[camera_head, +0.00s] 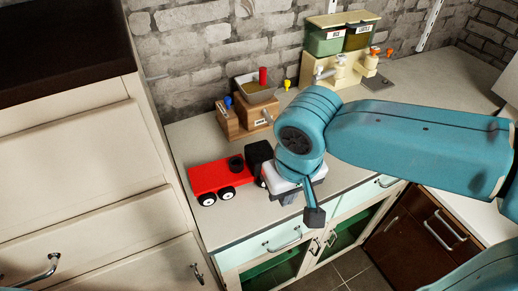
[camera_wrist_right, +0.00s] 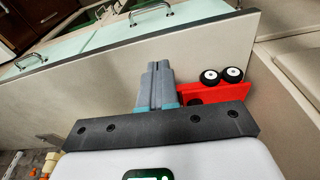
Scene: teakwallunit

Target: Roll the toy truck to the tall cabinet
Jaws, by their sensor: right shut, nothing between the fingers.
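The toy truck (camera_head: 210,177) has a red bed, a black cab and dark wheels with white hubs. It stands on the counter with its bed toward the tall cabinet (camera_head: 90,165) on the left, a narrow strip of counter between them. My right gripper (camera_head: 289,196) is at the cab end, right of the truck, partly hidden under my arm; I cannot tell if it touches the cab. In the right wrist view its fingers (camera_wrist_right: 157,68) are together and empty. The red bed (camera_wrist_right: 240,92) shows right of them there; the cab is hidden. My left gripper is not in view.
Behind the truck stand a wooden box (camera_head: 257,112) with coloured knobs and a cream dispenser (camera_head: 320,72) with green bins. The brick wall (camera_head: 200,50) closes the back. Mint drawers with handles (camera_head: 283,240) lie below the front edge. Counter in front of the truck is clear.

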